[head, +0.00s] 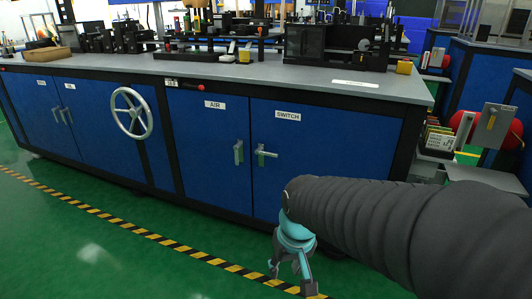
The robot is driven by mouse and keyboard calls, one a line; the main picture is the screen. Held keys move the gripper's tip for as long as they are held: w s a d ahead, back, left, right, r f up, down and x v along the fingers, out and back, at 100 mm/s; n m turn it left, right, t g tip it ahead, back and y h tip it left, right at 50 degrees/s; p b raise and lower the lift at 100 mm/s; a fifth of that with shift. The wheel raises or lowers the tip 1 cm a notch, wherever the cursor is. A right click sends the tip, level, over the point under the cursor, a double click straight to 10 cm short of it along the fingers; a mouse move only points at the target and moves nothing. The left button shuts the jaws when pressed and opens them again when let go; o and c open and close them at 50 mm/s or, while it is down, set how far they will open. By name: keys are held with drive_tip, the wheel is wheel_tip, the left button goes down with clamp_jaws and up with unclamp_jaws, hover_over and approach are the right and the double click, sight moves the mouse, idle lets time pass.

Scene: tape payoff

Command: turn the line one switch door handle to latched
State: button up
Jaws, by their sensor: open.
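The blue switch door (305,155) is closed and carries a white label reading SWITCH. Its metal handle (265,154) sits near the door's left edge, with its lever pointing sideways to the right. Just left of it, the AIR door's handle (238,152) hangs upright. My gripper (290,280) is open and empty, low over the floor in front of the cabinet. It is below and a little right of the switch handle, apart from it, with its fingers pointing down. My dark ribbed arm comes in from the right and covers the lower right of the cabinet front.
A handwheel (132,113) sticks out from the cabinet front at left. A grey worktop (230,72) above bears machines and tools. Another cart with red rolls (465,125) stands at right. The green floor with a yellow-black stripe (140,232) is clear at left.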

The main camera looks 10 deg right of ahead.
drive_tip(key=w+a+f+n+t, duration=0.2)
drive_tip(key=w+a+f+t, duration=0.3)
drive_tip(key=w, duration=0.7)
drive_tip(key=w+a+f+n, duration=0.25)
drive_tip(key=w+f, duration=0.45)
drive_tip(key=w, duration=0.5)
drive_tip(key=w+a+f+n+t, duration=0.25)
drive_tip(key=w+a+f, duration=0.2)
drive_tip(key=w, duration=0.85)
drive_tip(key=n+t+h, duration=0.4)
drive_tip(key=t+h, duration=0.2)
drive_tip(key=h, duration=0.4)
approach(269, 155)
drive_tip(key=p+x, duration=0.1)
drive_tip(key=x, duration=0.9)
drive_tip(key=shift+w+d, duration=0.2)
drive_tip(key=shift+w, duration=0.05)
clamp_jaws()
